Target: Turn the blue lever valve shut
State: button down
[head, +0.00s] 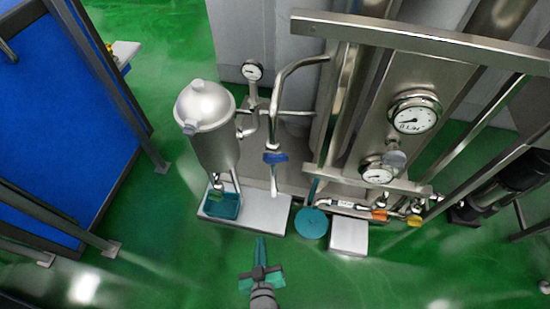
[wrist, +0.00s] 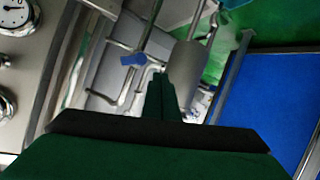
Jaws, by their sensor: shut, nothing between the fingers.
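The blue lever (head: 275,157) sits on a thin vertical steel pipe, right of the steel tank, in the head view. It also shows in the wrist view as a small blue piece (wrist: 133,59), up and left of my fingers. It lies roughly across the pipe. My gripper (head: 261,250) is in the lower middle of the head view, below the lever and apart from it. Its green fingers are shut together with nothing between them. In the wrist view the fingertips (wrist: 160,82) point toward the pipework and touch nothing that I can see.
A steel tank (head: 213,130) stands left of the lever, above a teal tray (head: 223,206). Gauges (head: 414,112) and a steel frame stand to the right. An orange-handled valve (head: 379,214) sits low on the right. Green floor (head: 180,265) is open around my gripper.

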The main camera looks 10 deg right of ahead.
jog(key=w+d+f+h, duration=0.1)
jog(key=w+h, duration=0.2)
jog(key=w, duration=1)
notch_tip(320, 180, up, 4)
jog(key=m+h, duration=0.2)
jog(key=h, duration=0.2)
send_over(275, 158)
jog(key=s+a, duration=0.2)
jog(key=f, duration=0.1)
jog(key=d+f, duration=0.1)
jog(key=f, duration=0.1)
jog(key=shift+w+d, duration=0.1)
jog(key=shift+d+f, duration=0.3)
jog(key=shift+f, duration=0.15)
